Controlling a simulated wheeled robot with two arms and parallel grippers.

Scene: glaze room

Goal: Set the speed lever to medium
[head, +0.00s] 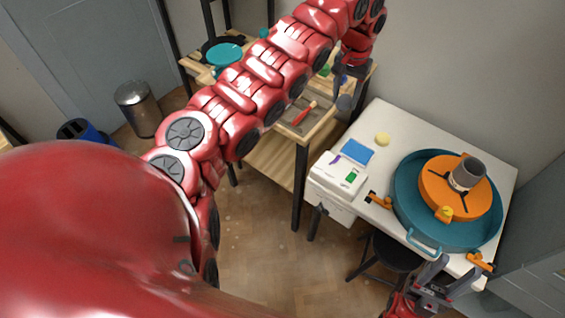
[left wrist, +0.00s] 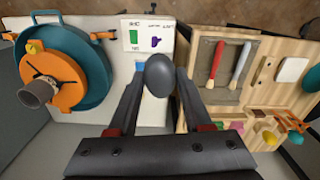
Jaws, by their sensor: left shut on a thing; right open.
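The white control box (head: 337,176) of the pottery wheel stands at the table's left end, with a green mark (head: 351,177) and a purple mark (head: 335,160) on top. It also shows in the left wrist view (left wrist: 151,22). I cannot make out the speed lever or its setting for sure. My left gripper (head: 343,85) is shut on a dark grey rounded object (left wrist: 160,76), apart from the box and above the wooden worktable. My right gripper (head: 435,288) is open and empty at the white table's front edge, below the wheel basin's teal handle.
The teal basin (head: 406,212) surrounds an orange wheel head (head: 433,199) carrying a grey cylinder (head: 467,172). A blue pad (head: 357,151) and a yellow sponge (head: 382,139) lie behind the box. The wooden table holds brushes (left wrist: 216,62). A black stool (head: 398,254) stands below.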

